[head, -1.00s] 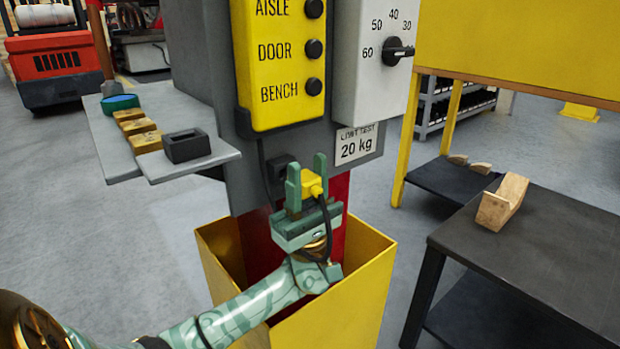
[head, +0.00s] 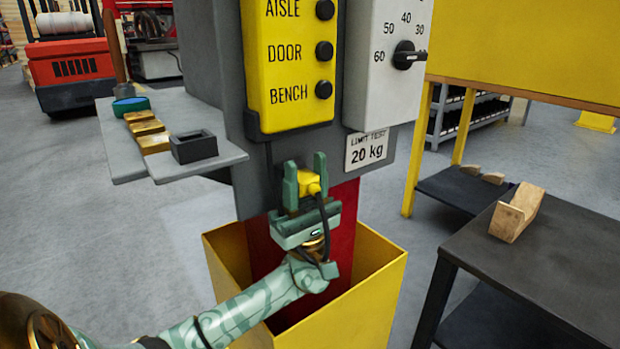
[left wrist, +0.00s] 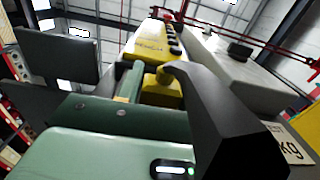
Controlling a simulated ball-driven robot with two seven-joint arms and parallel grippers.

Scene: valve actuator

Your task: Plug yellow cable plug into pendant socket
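My left gripper (head: 305,180) is in front of the grey column, below the yellow pendant box (head: 288,70) marked AISLE, DOOR and BENCH. It is shut on the yellow cable plug (head: 310,184), which sits between its two green fingers. A black cable bends down from the plug beside the wrist. In the left wrist view the yellow plug (left wrist: 160,90) shows beside a green finger, with the pendant beyond it. The pendant socket is hidden behind my gripper, so I cannot tell whether the plug touches it. My right gripper is not in view.
A yellow open bin (head: 372,296) surrounds the column's red foot below my wrist. A grey shelf (head: 122,165) with brass blocks and a black tray (head: 193,147) juts out left. A white dial box (head: 385,70) is on the right. A dark table (head: 560,250) stands at right.

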